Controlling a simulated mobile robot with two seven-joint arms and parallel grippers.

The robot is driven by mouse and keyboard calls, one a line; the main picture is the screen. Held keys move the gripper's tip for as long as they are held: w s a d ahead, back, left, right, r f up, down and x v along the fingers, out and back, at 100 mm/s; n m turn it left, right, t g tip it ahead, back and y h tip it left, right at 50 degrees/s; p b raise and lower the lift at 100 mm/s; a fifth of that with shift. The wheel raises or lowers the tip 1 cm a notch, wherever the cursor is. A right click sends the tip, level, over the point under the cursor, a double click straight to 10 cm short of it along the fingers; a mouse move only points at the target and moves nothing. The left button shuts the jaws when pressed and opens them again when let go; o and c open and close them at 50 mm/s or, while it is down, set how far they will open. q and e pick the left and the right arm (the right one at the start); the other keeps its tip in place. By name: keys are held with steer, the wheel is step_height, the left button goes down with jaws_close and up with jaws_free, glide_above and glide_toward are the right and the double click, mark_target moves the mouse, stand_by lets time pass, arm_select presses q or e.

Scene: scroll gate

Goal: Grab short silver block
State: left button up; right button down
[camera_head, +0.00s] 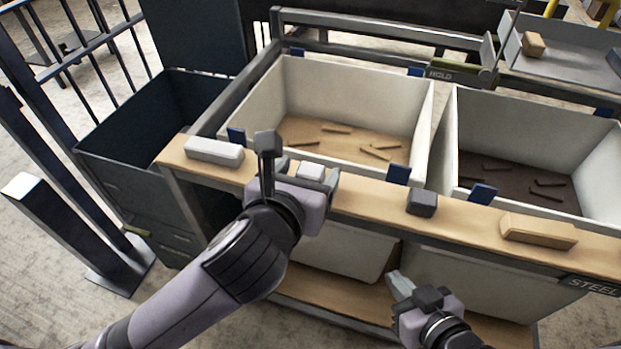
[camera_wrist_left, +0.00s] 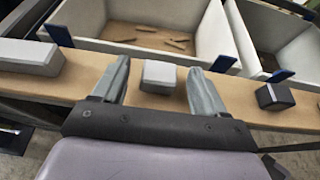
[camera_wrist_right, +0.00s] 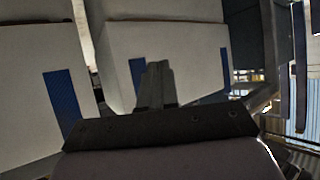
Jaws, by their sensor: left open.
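The short silver block (camera_head: 311,170) lies on the wooden ledge along the front of the bins, partly hidden by my left gripper in the head view. My left gripper (camera_head: 303,174) is open over the ledge. In the left wrist view the block (camera_wrist_left: 159,76) shows between the two fingers of my left gripper (camera_wrist_left: 158,82), with a gap on each side and no visible contact. My right gripper (camera_head: 400,285) is low in front of the ledge. Its fingers are together and empty in the right wrist view (camera_wrist_right: 156,85).
A longer silver block (camera_head: 214,150) lies left on the ledge. A dark block (camera_head: 422,203) and a tan block (camera_head: 538,231) lie to the right. Two white bins (camera_head: 432,130) with blue tabs stand behind the ledge. A dark cabinet (camera_head: 140,185) stands at left.

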arm_select(q)
steer(key=shift+w+d+f, duration=0.1)
steer(key=shift+w, duration=0.15)
steer(key=c, duration=1.2)
arm_select(e)
steer(key=shift+w+r, duration=0.3)
steer(key=shift+r, duration=0.05)
